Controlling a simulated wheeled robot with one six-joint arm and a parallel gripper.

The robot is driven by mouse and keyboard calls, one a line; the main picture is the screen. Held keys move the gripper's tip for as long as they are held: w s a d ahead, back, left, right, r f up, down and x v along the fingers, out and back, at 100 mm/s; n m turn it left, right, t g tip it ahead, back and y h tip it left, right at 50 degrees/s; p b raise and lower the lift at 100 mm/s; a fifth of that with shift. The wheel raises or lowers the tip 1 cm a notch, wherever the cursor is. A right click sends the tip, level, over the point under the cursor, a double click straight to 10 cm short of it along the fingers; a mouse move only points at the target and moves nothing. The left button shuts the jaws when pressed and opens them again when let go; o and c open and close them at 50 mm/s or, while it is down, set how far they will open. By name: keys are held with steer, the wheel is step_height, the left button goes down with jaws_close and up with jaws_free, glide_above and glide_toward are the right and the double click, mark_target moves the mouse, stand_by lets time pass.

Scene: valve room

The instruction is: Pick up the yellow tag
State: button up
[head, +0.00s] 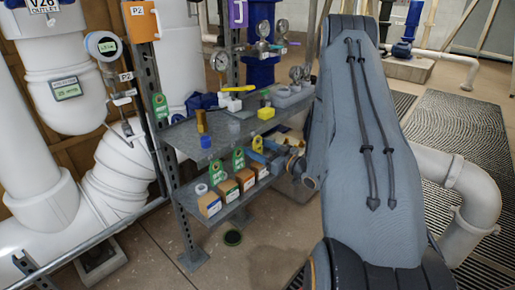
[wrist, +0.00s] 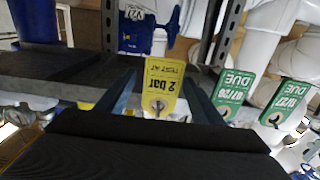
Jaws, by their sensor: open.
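In the head view the yellow tag (head: 257,144) shows small, just behind my gripper (head: 259,157) at the lower shelf. My arm hides the area to the right of it.
Green tags (wrist: 234,92) stand beside the yellow tag, by orange-and-white boxes (head: 209,205) on the lower shelf (head: 225,210). A metal post (head: 165,170) stands at left.

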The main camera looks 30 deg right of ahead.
steer(key=x, duration=0.3)
steer(key=shift+w+a+f, duration=0.1)
steer(key=shift+w+a, duration=0.1)
steer(key=shift+w, duration=0.1)
steer(key=c, duration=0.9)
steer(key=shift+c, duration=0.2)
steer(key=shift+p, duration=0.35)
steer(key=p+v, duration=1.1)
steer(key=v, duration=2.1)
steer(key=shift+r, duration=0.4)
